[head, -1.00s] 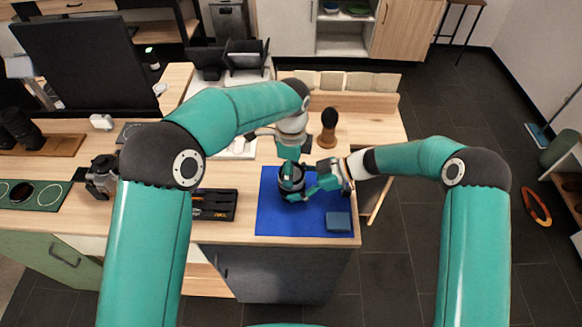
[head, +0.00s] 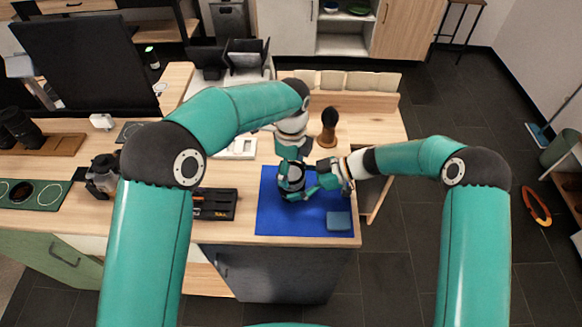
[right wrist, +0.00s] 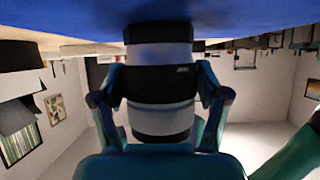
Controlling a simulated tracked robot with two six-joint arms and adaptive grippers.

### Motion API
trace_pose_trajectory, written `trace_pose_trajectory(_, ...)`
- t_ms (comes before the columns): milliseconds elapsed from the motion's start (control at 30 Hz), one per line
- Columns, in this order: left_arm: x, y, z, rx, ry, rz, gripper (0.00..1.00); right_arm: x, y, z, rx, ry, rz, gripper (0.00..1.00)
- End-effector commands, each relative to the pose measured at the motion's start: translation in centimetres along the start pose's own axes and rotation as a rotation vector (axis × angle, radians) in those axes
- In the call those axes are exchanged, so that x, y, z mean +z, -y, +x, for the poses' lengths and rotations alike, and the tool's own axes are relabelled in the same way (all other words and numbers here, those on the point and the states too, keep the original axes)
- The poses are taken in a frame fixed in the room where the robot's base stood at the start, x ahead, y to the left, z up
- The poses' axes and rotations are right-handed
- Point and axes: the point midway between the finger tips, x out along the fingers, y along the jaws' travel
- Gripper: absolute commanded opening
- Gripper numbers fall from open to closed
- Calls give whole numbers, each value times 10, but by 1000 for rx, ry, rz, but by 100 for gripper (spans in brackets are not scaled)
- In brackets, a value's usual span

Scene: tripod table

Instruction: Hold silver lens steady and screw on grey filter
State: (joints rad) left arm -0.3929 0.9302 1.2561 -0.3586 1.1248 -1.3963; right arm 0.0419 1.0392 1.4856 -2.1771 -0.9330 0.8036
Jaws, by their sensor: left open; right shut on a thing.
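The silver lens (right wrist: 158,92), with a wide black band, stands on the blue mat (head: 275,222); the right wrist view shows it upside down. My right gripper (right wrist: 160,88) is shut on the lens from the side, one finger on each side of its body. In the head view the lens (head: 294,183) is partly covered by my grippers. My left gripper (head: 292,167) is open, just above the lens's upper end. A black ring (right wrist: 161,137) shows at that end. I cannot tell whether it is the grey filter or part of the lens.
A blue-grey block (head: 339,221) lies at the mat's front right corner. A black case (head: 215,204) with tools lies left of the mat. A brush with a wooden base (head: 327,139) stands behind. A white tray (head: 238,148) lies at the back left. The mat's front left is bare.

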Motion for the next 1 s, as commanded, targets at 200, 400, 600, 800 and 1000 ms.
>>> trace_pose_trajectory(200, 0, 0, -1, -1, 0, -177, 82, 0, 0, 0, 2, 0, 0, 55)
trace_pose_trajectory(400, 0, 0, -1, -1, 0, -320, 82, 0, -1, 0, 2, 1, 0, 55)
trace_pose_trajectory(600, 0, 0, -1, 0, 1, -500, 82, 0, 0, 0, 2, 1, 1, 55)
trace_pose_trajectory(800, 0, -1, -1, 0, 1, -661, 82, 1, 0, 0, 2, 1, 1, 55)
trace_pose_trajectory(1000, -1, -1, -1, 0, 1, -809, 82, 1, 0, 0, 2, 2, 1, 55)
